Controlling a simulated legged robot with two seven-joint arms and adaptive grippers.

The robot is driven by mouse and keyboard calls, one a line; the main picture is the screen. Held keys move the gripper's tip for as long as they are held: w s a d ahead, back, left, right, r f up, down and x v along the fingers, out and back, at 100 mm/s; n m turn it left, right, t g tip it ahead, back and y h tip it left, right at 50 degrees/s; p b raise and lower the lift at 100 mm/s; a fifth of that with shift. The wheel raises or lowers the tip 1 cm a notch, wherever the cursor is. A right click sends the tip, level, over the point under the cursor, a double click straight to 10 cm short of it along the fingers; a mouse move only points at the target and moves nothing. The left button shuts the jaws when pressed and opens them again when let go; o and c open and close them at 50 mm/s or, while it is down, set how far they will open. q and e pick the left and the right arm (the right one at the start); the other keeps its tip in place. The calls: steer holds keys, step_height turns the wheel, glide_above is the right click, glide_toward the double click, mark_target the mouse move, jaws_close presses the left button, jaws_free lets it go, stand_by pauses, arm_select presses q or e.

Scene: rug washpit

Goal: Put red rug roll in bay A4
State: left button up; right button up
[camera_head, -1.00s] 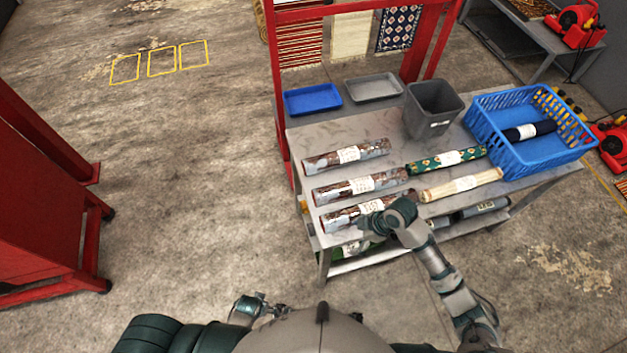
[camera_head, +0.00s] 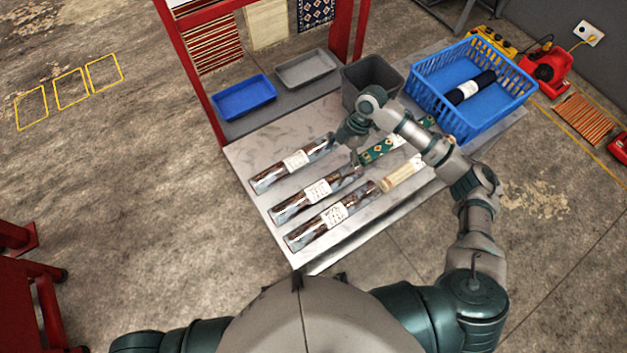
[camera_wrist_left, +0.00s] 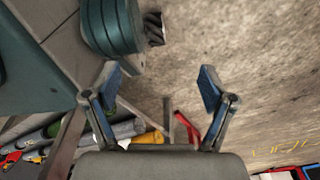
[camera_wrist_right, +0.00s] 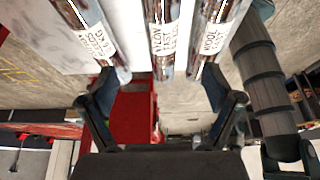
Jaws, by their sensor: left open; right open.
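Three dark red-brown rolls in clear wrap with white labels lie side by side on the grey table: a far one (camera_head: 280,172), a middle one (camera_head: 300,202) and a near one (camera_head: 318,226). I cannot tell which is the task's red rug roll. My right gripper (camera_head: 340,142) is open and empty, by the right end of the far roll. In the right wrist view, wrapped rolls (camera_wrist_right: 163,35) show beyond its open fingers (camera_wrist_right: 160,85). My left gripper (camera_wrist_left: 160,80) is open and empty over the floor, seen only in its wrist view. No bay marked A4 is readable.
A green patterned roll (camera_head: 375,152) and a cream roll (camera_head: 400,175) lie right of them, partly behind my arm. A blue tray (camera_head: 243,112), a grey tray (camera_head: 330,72), a dark bin (camera_head: 350,90) and a blue crate (camera_head: 450,120) with a dark roll stand behind.

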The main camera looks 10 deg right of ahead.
glide_toward(320, 187)
steer(key=shift+s+d+f, duration=0.15)
steer(key=shift+d+f, duration=0.05)
steer(key=shift+f, duration=0.25)
steer(key=shift+s+d+f, duration=0.1)
steer(key=shift+d+f, duration=0.05)
steer(key=shift+f, duration=0.3)
steer(key=x, duration=0.3)
steer(key=a+x, duration=0.1)
steer(key=x, duration=0.1)
steer(key=shift+w, duration=0.25)
steer(key=shift+s+a+f, duration=0.25)
steer(key=shift+a+f, duration=0.2)
steer(key=shift+f, duration=0.1)
steer(key=x, duration=0.4)
steer(key=shift+d+f, duration=0.1)
steer(key=shift+f, duration=0.15)
steer(key=shift+a, duration=0.25)
steer(key=shift+c, duration=0.9)
steer(key=shift+a, duration=0.1)
steer(key=c, duration=1.2)
jaws_close()
